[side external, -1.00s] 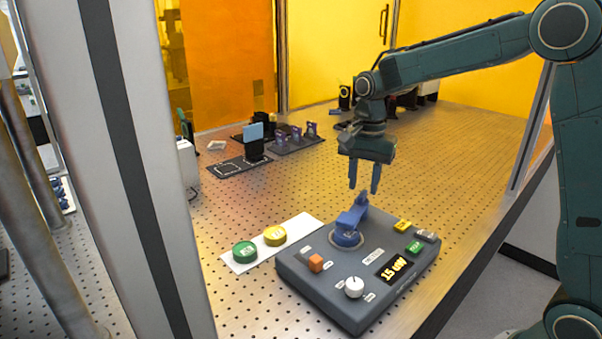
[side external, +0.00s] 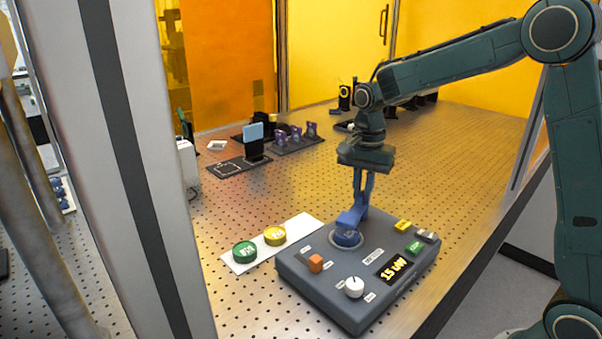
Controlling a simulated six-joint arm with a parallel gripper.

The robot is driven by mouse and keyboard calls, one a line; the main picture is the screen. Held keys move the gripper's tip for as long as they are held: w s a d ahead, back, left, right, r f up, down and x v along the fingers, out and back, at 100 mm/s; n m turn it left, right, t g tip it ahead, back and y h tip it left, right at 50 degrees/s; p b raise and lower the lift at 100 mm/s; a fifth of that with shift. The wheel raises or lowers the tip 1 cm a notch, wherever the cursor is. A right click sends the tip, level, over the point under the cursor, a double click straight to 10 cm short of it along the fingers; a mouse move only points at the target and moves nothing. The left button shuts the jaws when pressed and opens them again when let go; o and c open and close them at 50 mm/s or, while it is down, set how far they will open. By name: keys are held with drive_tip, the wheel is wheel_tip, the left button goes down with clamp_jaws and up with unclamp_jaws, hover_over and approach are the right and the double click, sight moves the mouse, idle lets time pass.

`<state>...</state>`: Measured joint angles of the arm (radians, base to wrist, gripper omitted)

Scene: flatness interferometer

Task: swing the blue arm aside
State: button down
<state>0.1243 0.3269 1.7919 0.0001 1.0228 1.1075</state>
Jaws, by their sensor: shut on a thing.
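The blue arm (side external: 352,216) is a short raised lever on a round blue hub (side external: 346,238) on top of the dark grey control box (side external: 330,290). It points up and back from the hub. My gripper (side external: 363,200) points straight down over the box, and its two fingers are shut on the upper end of the blue arm. The fingers partly hide that end.
The box also carries an orange block (side external: 316,263), a white knob (side external: 354,287), a lit display (side external: 393,268) and yellow and green buttons. A white plate (side external: 240,266) with a green and a yellow disc lies left. Optics stand behind on the perforated table (side external: 450,160).

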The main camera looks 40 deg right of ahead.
drive_tip(key=shift+m, duration=0.3)
drive_tip(key=m, duration=0.5)
drive_tip(key=shift+w, duration=0.1)
drive_tip(key=m, duration=1)
drive_tip(key=shift+m, duration=0.4)
drive_tip(key=shift+d+m, duration=0.1)
drive_tip(key=shift+m, duration=1.9)
drive_tip(key=c, duration=1.5)
unclamp_jaws()
drive_tip(key=shift+o, duration=0.2)
